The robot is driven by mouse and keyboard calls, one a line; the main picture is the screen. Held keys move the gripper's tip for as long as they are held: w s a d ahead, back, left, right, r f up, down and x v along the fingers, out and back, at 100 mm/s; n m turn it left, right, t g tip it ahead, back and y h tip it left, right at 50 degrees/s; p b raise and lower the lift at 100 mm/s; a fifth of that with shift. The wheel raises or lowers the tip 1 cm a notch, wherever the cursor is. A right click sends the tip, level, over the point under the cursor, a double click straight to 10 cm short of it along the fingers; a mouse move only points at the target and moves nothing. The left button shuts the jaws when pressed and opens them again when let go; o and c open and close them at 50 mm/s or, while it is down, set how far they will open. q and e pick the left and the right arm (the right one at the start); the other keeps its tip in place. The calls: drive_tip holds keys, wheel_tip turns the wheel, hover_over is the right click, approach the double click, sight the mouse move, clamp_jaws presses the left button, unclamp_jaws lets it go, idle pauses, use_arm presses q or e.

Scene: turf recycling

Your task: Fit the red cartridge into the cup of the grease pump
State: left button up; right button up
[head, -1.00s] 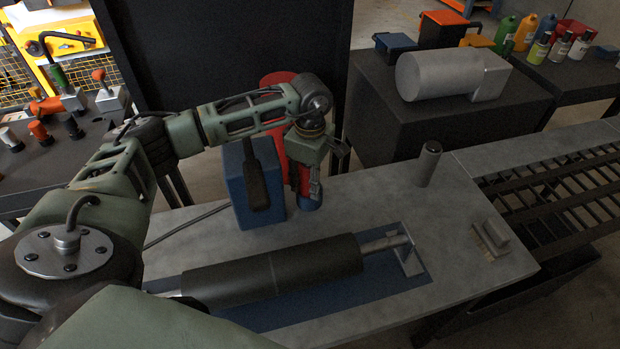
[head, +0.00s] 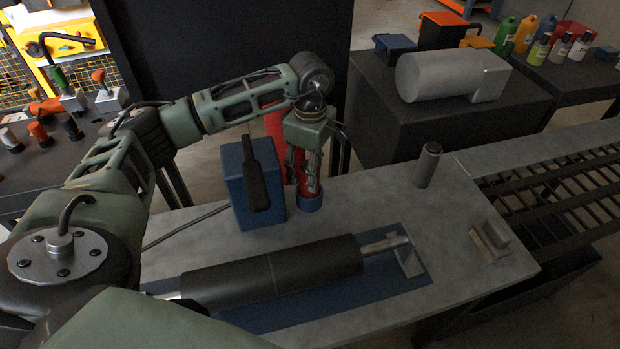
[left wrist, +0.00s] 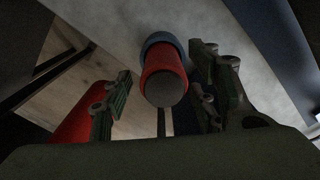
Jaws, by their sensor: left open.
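The grease pump (head: 236,190) is a blue box with a black lever, standing at the back of the grey bench. Its blue cup (head: 308,204) sits just right of the box. The red cartridge (head: 304,187) stands upright with its lower end inside the cup, partly hidden by my fingers. In the left wrist view the cartridge (left wrist: 164,84) shows its dark round end, with the blue cup (left wrist: 161,40) around its far end. My left gripper (head: 304,182) is open, its fingers on both sides of the cartridge, with gaps visible in the wrist view. My right gripper is not in view.
A black roller (head: 270,273) lies on a blue mat in front of the pump. A dark cylinder (head: 428,165) and a small brush-like block (head: 489,241) stand to the right. A red cylinder (head: 273,124) stands behind the bench. The bench between them is clear.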

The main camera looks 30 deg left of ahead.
use_arm(q)
wheel_tip(320, 180, up, 7)
drive_tip(key=shift+r, duration=0.2)
drive_tip(key=shift+f, duration=0.1)
idle(0.5)
